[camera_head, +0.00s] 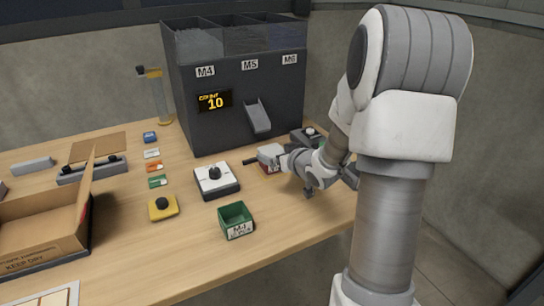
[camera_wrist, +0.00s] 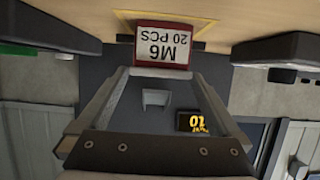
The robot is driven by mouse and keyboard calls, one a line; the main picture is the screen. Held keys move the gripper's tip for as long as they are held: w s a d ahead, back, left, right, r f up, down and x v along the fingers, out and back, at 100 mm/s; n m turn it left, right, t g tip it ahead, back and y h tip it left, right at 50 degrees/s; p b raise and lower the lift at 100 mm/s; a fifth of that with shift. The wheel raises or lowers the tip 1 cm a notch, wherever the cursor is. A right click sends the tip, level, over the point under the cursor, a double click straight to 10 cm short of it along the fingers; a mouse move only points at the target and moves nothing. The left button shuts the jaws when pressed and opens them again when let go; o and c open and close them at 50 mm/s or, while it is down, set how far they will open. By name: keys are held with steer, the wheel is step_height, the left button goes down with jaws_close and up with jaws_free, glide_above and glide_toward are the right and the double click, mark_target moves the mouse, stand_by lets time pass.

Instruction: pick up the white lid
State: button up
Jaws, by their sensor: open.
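The white lid (camera_head: 216,178) is a flat square with a black knob on top. In the head view it sits near the middle of the table on a dark base, in front of the dark feeder. My gripper (camera_head: 258,160) is open, to the right of the lid and slightly farther back, apart from it. In the head view the gripper partly covers a red bin (camera_head: 270,168). The wrist view shows that red bin upside down, marked M6 20 PCS (camera_wrist: 163,45). I cannot make out the white lid in the wrist view.
The feeder (camera_head: 190,130) with a chute stands behind the lid; its display reads 10. A green M4 bin (camera_head: 236,222) is in front of the lid. A yellow lid-like piece (camera_head: 162,208) lies left, near an open cardboard box (camera_head: 40,230).

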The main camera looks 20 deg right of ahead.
steer(key=shift+w+f, duration=0.1)
steer(key=shift+w, duration=0.2)
steer(key=c, duration=1.1)
